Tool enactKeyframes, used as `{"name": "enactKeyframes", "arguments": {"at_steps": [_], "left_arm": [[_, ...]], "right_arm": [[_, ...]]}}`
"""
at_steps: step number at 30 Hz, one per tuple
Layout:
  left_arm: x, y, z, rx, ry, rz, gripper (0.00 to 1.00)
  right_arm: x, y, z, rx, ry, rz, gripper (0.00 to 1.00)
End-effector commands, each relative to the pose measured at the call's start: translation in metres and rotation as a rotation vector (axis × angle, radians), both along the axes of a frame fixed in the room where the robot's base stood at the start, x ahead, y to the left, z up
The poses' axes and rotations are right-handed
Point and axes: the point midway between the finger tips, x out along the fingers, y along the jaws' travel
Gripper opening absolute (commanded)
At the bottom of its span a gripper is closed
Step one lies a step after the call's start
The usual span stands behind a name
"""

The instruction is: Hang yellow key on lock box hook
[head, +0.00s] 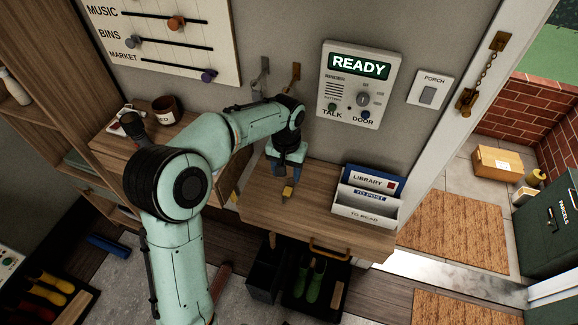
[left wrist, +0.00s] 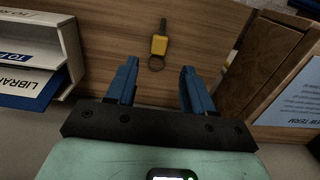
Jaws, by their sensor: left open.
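The yellow key (head: 288,192) lies on the wooden bench top, just below my left gripper (head: 284,175) in the head view. In the left wrist view the key (left wrist: 160,45) shows a yellow head, a dark shaft and a ring. My left gripper (left wrist: 156,75) is open; its two blue fingers point toward the key, which lies beyond the tips and not between them. Two wall hooks, a grey one (head: 264,66) and a brown one (head: 294,73), are above the bench. I cannot tell which hook, if any, belongs to a lock box. My right gripper is not in view.
A white letter rack (head: 366,209) with library and post slots stands right of the key. The intercom panel (head: 358,85) is on the wall above. Bare bench top (head: 262,205) surrounds the key.

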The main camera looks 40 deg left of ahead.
Motion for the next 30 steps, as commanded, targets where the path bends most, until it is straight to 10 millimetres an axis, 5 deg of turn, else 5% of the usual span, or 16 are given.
{"name": "enactKeyframes", "arguments": {"at_steps": [15, 30], "left_arm": [[0.0, 0.0, -0.053, 0.0, 0.001, 0.0, 0.52], [0.0, 0.0, -0.09, 0.0, 0.0, -0.001, 0.52]], "right_arm": [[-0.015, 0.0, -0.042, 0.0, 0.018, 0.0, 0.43], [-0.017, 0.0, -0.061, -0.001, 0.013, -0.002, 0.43]]}}
